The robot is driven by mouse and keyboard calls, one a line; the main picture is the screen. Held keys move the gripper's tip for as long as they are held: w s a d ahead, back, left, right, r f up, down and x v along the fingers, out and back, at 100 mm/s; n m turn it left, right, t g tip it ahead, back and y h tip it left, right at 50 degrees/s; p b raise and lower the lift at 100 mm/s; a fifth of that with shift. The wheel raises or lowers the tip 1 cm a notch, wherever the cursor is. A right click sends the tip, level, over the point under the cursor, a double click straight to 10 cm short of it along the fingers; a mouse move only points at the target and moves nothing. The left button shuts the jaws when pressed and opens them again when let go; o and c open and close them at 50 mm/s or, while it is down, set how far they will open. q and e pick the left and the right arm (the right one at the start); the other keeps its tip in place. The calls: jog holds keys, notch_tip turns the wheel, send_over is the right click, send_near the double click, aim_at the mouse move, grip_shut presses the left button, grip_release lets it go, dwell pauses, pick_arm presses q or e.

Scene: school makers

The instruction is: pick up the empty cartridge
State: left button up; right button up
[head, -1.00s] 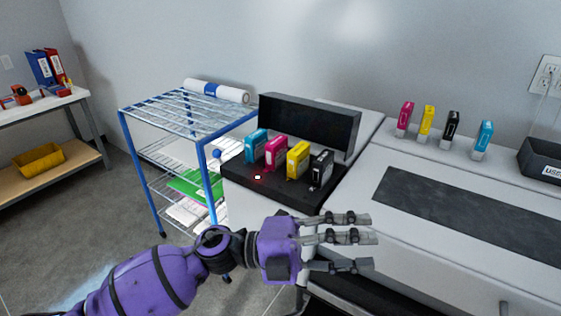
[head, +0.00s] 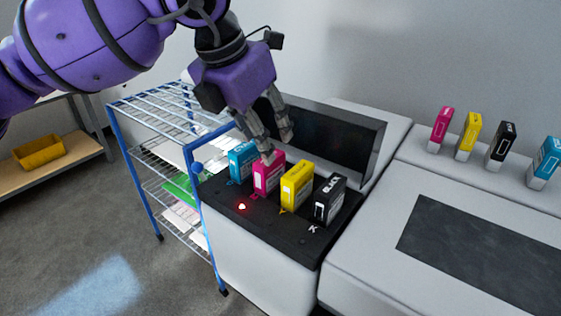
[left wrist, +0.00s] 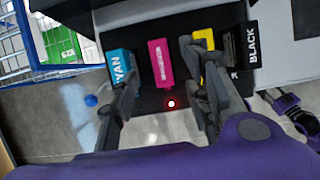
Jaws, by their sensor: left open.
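A cyan cartridge (head: 242,161), a magenta cartridge (head: 268,174), a yellow cartridge (head: 296,187) and a black cartridge (head: 329,200) stand upright in a row on the black tray (head: 228,211). A red light (head: 242,207) glows in front of the magenta one. My left gripper (head: 279,147) is open, pointing down above and behind the magenta cartridge. In the left wrist view, the magenta cartridge (left wrist: 160,63) shows between the spread, empty fingers (left wrist: 165,85). The yellow cartridge (left wrist: 205,42) is partly hidden by the right finger.
A raised black panel (head: 335,135) stands behind the row. A blue wire rack (head: 155,105) stands close on the left. More cartridges, magenta (head: 439,130), yellow (head: 467,136), black (head: 502,145) and cyan (head: 544,163), stand on the white machine (head: 400,185) at right.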

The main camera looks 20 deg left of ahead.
aim_at(270, 177)
pick_arm(q)
jog(key=shift+s, duration=0.15)
notch_tip(270, 177, down, 2)
jog(key=shift+d+f, duration=0.1)
jog(key=shift+d, duration=0.05)
jog(key=x, duration=0.4)
jog(key=shift+w+p, duration=0.25)
jog(key=shift+p, duration=0.1)
jog(key=shift+w+f, duration=0.2)
jog(key=shift+f, duration=0.05)
pick_arm(e)
jog(key=s, duration=0.2)
jog(key=shift+s+d+f, duration=0.1)
jog(key=shift+s+d, duration=0.1)
jog(key=shift+s, duration=0.1)
pick_arm(q)
jog(key=shift+c, duration=1.4)
grip_shut()
pick_arm(e)
jog(key=shift+s+f, duration=0.1)
jog(key=shift+s, duration=0.25)
